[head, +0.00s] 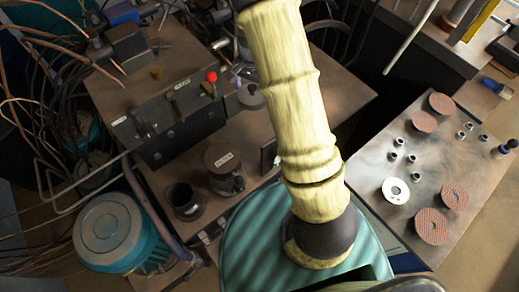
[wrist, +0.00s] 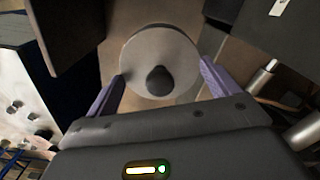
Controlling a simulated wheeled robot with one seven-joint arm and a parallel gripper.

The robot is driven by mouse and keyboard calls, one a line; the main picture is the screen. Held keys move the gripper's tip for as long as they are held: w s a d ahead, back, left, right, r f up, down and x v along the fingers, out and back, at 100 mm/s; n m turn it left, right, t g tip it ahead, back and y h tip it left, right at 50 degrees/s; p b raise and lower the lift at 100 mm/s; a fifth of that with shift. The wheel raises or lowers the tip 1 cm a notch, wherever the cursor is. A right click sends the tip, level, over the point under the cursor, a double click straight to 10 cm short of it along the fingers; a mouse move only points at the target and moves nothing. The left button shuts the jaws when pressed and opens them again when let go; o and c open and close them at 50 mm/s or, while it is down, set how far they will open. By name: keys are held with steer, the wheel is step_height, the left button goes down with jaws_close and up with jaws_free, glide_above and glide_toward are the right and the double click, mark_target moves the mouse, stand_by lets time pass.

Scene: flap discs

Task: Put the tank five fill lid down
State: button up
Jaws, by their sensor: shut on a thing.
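The fill lid (wrist: 158,50) is a round grey disc with a dark knob (wrist: 159,80) on top, seen in the wrist view. My gripper (wrist: 160,76) has its purple fingers shut on it, one at each side. A brown surface shows beyond the lid; I cannot tell whether the lid touches it. In the head view my gripper is not visible, and my arm covers the middle. A dark box-shaped unit (head: 180,115) with small labels and a red knob (head: 211,76) stands at the upper left. I cannot read which label marks tank five.
A lidded, labelled canister (head: 225,172) and an open black cup (head: 184,201) stand on the brown bench (head: 325,90). A teal motor (head: 118,232) is at the lower left. The metal table (head: 385,150) at the right holds discs and several nuts. Cables crowd the left.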

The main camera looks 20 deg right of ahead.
mark_target(255, 101)
steer(key=s+f+m+b, duration=0.1)
steer(key=f+m, duration=0.1)
steer(key=m, duration=0.1)
steer(key=s+f+m+b, duration=0.1)
steer(key=f+m+b, duration=0.1)
steer(key=m, duration=0.2)
steer(key=s+f+m+b, duration=0.1)
steer(key=f+m+b, duration=0.1)
steer(key=m, duration=0.1)
steer(key=s+f+m+b, duration=0.4)
steer(key=f+m+b, duration=0.2)
steer(key=m, duration=0.8)
steer(key=shift+d, duration=0.15)
steer(key=shift+f+b, duration=0.35)
steer(key=shift+f, duration=2.75)
steer(key=shift+f, duration=1.85)
steer(key=shift+f, duration=0.2)
